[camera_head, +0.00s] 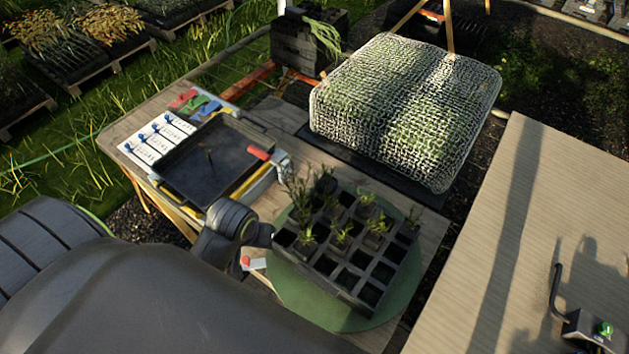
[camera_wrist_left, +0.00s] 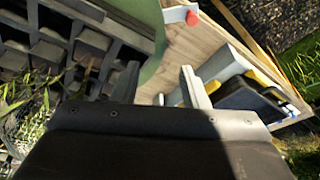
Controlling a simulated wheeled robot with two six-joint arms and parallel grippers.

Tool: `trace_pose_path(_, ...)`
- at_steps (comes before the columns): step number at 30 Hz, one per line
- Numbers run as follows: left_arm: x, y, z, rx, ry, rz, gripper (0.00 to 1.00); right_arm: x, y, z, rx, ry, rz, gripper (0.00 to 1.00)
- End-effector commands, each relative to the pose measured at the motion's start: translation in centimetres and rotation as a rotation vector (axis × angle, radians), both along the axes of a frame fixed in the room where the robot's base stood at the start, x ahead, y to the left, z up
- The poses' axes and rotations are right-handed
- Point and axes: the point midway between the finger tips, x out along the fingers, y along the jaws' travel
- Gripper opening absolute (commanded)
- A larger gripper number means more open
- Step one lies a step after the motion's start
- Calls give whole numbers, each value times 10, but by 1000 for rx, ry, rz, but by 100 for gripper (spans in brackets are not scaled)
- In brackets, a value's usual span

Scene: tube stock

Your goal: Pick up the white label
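A white label (camera_head: 257,263) with a red end lies at the left edge of a round green mat (camera_head: 300,300). It also shows at the top of the left wrist view (camera_wrist_left: 176,14), partly cut off by the frame edge. My left gripper (camera_wrist_left: 162,92) is open, its two fingers apart with nothing between them. The label appears beyond the fingertips, apart from them. In the head view my left arm hides the table around the label's near side, and the fingers are hard to make out. My right gripper is in neither view.
A grey cell tray (camera_head: 338,288) with several seedlings stands on the mat. A dark shallow tray (camera_head: 205,182) with a red-handled item and a board of white strips (camera_head: 150,152) lie further left. A mesh-covered block (camera_head: 405,105) stands behind. The right tabletop (camera_head: 530,210) is largely clear.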

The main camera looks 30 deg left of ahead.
Motion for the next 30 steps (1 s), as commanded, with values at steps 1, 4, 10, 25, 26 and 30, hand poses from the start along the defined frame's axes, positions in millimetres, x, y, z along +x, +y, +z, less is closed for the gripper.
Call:
trace_pose_path(1, 15, -1, 0, -14, 1, 34, 40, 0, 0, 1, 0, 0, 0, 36)
trace_pose_path(4, 44, -2, -1, -50, 16, 128, 40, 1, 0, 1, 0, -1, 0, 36)
trace_pose_path(10, 120, -6, 10, -124, 61, 379, 40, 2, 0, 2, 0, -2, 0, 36)
trace_pose_path(25, 265, -18, 110, -213, 162, 1006, 40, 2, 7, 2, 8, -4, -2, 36)
trace_pose_path(26, 268, -18, 114, -216, 163, 1025, 40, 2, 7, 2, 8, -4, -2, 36)
trace_pose_path(30, 276, -20, 124, -218, 173, 1078, 40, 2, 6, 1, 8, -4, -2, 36)
